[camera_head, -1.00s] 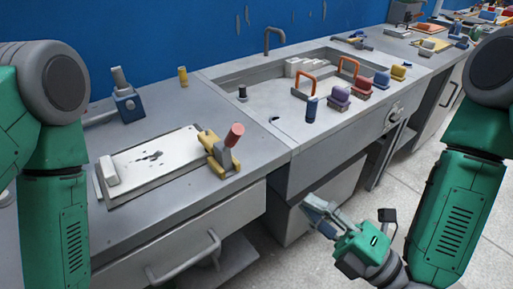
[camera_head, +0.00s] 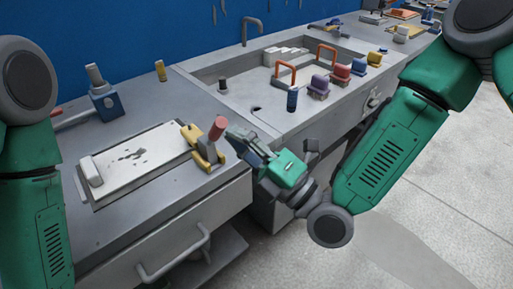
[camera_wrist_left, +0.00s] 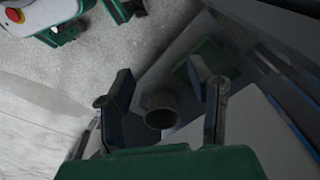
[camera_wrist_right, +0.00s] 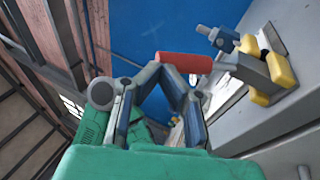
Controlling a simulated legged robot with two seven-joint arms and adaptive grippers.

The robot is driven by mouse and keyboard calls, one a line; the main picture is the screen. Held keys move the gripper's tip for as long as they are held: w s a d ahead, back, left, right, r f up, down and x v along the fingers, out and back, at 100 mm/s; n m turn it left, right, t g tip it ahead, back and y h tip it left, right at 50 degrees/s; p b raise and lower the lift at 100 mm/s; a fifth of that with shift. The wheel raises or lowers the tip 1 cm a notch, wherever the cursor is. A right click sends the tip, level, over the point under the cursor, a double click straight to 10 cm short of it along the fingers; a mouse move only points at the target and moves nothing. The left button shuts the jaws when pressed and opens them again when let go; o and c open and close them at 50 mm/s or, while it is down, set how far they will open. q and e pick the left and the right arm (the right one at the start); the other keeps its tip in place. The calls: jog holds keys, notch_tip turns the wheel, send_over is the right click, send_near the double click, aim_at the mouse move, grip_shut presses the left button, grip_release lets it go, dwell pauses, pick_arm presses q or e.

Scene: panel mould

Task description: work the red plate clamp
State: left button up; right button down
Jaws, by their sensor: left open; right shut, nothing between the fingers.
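The plate clamp has a red handle (camera_head: 217,128) on a grey lever and a yellow base (camera_head: 192,134). It stands at the right edge of the white plate (camera_head: 140,155), with its handle tilted up. In the right wrist view the red handle (camera_wrist_right: 184,62) lies just beyond my right fingertips. My right gripper (camera_head: 236,138) is shut and empty, close to the right of the clamp; I cannot tell if it touches the handle. My left gripper (camera_wrist_left: 165,80) is open and empty in the left wrist view; it is out of the head view.
A blue clamp-like device (camera_head: 105,98) and a small yellow block (camera_head: 161,70) stand behind the plate. A sink basin (camera_head: 215,72) with orange handles and coloured blocks lies to the right. A drawer handle (camera_head: 175,255) juts from the bench front.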

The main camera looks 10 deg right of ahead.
jog(key=shift+w+a+r, duration=0.1)
jog(key=shift+w+a, duration=0.1)
jog(key=shift+a, duration=0.15)
jog(key=shift+d, duration=0.2)
jog(key=shift+w+a+r+h+p, duration=0.35)
jog(key=shift+w+r+p, duration=0.2)
jog(key=shift+p, duration=0.25)
jog(key=shift+g, duration=0.3)
